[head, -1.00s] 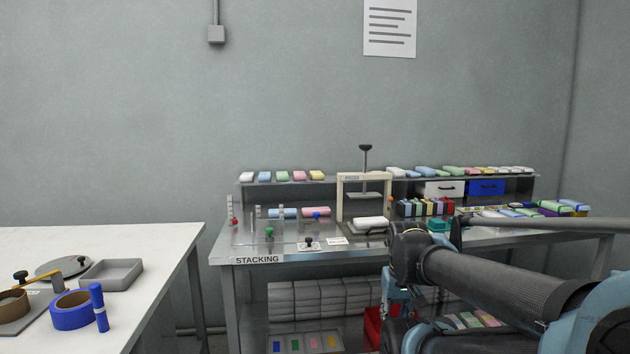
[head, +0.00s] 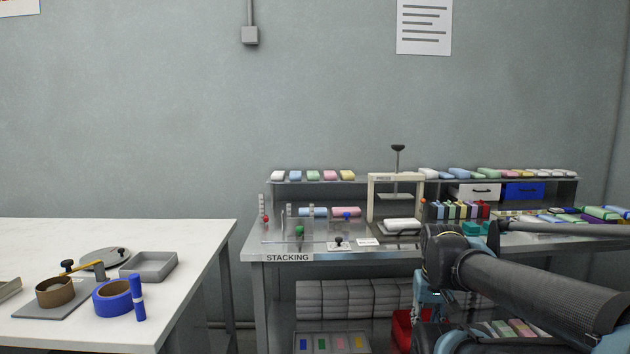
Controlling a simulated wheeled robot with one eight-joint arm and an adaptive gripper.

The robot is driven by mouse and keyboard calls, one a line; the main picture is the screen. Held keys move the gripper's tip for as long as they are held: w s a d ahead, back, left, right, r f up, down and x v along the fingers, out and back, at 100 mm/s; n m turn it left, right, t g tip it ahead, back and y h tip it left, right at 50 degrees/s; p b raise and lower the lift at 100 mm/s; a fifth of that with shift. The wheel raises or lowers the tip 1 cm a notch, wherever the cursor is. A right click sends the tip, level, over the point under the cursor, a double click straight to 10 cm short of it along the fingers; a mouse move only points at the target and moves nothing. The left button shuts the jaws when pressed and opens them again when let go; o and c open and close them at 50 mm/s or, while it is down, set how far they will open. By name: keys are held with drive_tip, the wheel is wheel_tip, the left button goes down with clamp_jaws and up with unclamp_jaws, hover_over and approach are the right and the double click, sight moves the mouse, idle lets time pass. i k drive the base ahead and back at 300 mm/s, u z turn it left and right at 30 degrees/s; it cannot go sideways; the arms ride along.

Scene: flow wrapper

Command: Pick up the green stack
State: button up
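Green packs show among the coloured packs on the stacking bench's upper shelf: one in the left row (head: 313,175) and one in the right group (head: 488,173). Another green pack (head: 602,212) lies at the bench's right end. I cannot tell from this distance which of these, if any, is the green stack. My arm reaches in from the lower right, in front of the bench's right part and hiding some of it. No gripper fingers can be made out, and nothing held is visible.
The steel bench (head: 288,257) labelled STACKING carries a cream press frame (head: 394,178) and a blue drawer (head: 523,191). A white table (head: 205,232) at left holds blue tape (head: 113,298) and a grey tray (head: 149,265). A gap separates the two.

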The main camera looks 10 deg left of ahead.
sight(312, 176)
drive_tip(key=z, duration=1)
drive_tip(key=k, duration=1)
drive_tip(key=u, duration=1.3)
drive_tip(key=i, duration=1)
